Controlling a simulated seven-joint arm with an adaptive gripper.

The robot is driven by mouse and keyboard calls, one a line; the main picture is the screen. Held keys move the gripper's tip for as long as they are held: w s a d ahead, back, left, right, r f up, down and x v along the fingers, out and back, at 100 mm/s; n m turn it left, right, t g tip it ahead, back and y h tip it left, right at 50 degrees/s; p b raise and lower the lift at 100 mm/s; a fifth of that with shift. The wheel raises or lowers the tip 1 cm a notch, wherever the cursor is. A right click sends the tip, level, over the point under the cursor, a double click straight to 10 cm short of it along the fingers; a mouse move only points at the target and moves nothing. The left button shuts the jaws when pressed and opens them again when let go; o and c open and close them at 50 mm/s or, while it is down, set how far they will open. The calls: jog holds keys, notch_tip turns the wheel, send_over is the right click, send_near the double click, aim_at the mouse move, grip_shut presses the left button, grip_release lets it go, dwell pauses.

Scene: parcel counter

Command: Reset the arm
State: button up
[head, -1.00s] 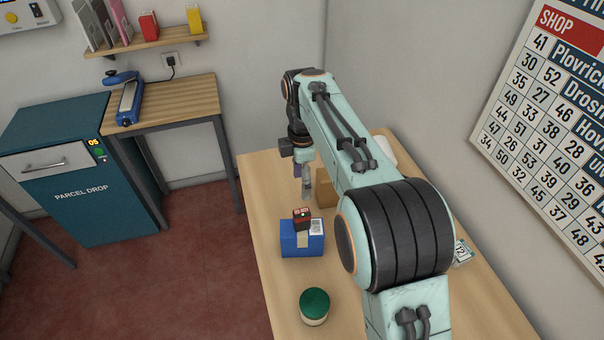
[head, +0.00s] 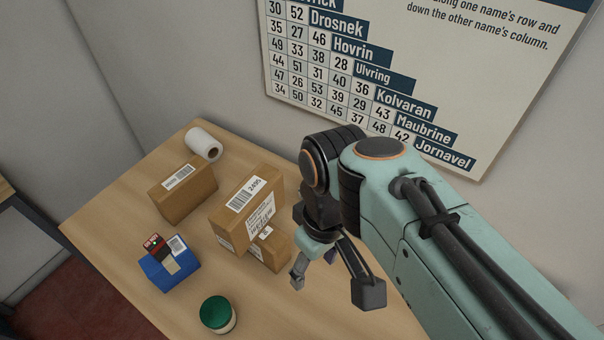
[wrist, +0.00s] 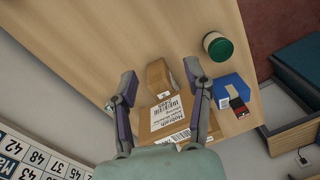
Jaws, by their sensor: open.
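My gripper (head: 333,284) is open and empty, hanging over the right part of the counter, to the right of the brown boxes. In the wrist view, its fingers (wrist: 160,78) are spread apart over the boxes, with nothing held between them. A large labelled brown box (head: 240,205) stands near the middle of the counter, with a smaller brown box (head: 272,250) close against it. Whether these two touch my gripper is not seen; they appear apart from it.
Another brown box (head: 175,202) stands at the left, near a white roll (head: 203,144). A blue box (head: 155,275) carries a small red-and-black box (head: 154,246). A green-lidded jar (head: 217,314) stands near the front. A number chart (head: 350,60) hangs on the wall behind.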

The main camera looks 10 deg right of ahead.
jog(key=s+d+f+m, duration=0.2)
jog(key=s+f+m, duration=0.1)
jog(key=s+m, duration=0.1)
jog(key=shift+s, duration=0.85)
jog(key=shift+o, duration=0.3)
